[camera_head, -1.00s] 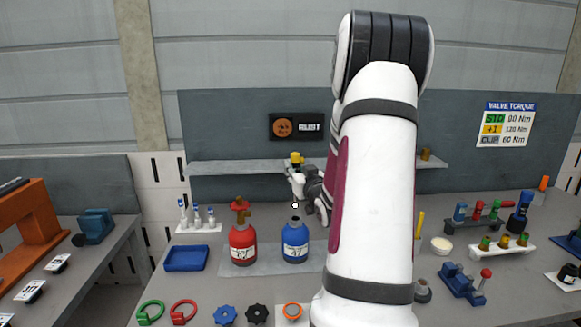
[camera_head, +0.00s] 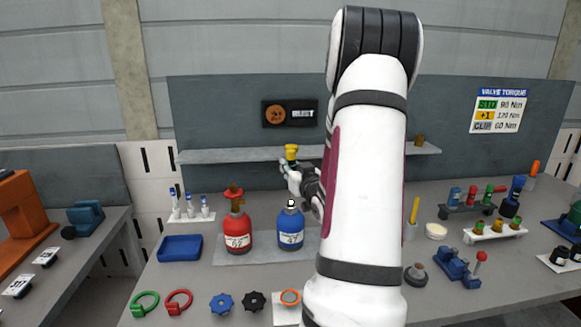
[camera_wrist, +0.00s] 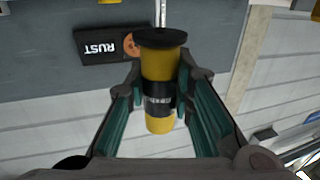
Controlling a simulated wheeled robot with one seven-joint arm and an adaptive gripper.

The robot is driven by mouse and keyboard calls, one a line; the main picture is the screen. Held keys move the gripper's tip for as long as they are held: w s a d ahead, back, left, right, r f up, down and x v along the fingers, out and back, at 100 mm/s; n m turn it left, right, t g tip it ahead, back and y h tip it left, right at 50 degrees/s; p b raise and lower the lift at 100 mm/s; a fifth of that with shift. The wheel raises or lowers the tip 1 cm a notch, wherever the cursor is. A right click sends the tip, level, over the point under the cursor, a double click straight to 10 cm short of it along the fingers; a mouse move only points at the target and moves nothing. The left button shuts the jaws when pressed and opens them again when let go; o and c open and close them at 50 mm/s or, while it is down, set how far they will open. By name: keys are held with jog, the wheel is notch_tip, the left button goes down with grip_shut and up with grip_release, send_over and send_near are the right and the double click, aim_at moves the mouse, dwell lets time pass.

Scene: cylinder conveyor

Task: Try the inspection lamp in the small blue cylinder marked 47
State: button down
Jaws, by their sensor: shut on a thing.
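My gripper (camera_head: 291,166) is shut on the yellow inspection lamp (camera_head: 291,151), which has a black band and black collar. In the wrist view the lamp (camera_wrist: 160,67) sits between the finger pads, with a thin bright rod running out past the collar. The small blue cylinder (camera_head: 290,232) stands upright below my gripper, with a white label whose number is hard to read. A small white tip (camera_head: 291,203) shows at its neck. I cannot tell whether the tip is inside the mouth or just in front of it.
A red cylinder (camera_head: 236,232) with a brown valve stands close on the left. A blue tray (camera_head: 180,248) and a rack of small bottles (camera_head: 190,213) are further left. Rings and handwheels (camera_head: 221,304) lie in front. A shelf (camera_head: 225,155) runs behind.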

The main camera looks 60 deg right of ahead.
aim_at(293, 153)
jog(key=shift+f+b, duration=1.3)
jog(key=shift+f, duration=1.5)
jog(key=shift+r, duration=0.1)
dwell(0.4)
jog(key=shift+r+p, duration=2.9)
jog(key=shift+r, duration=2.05)
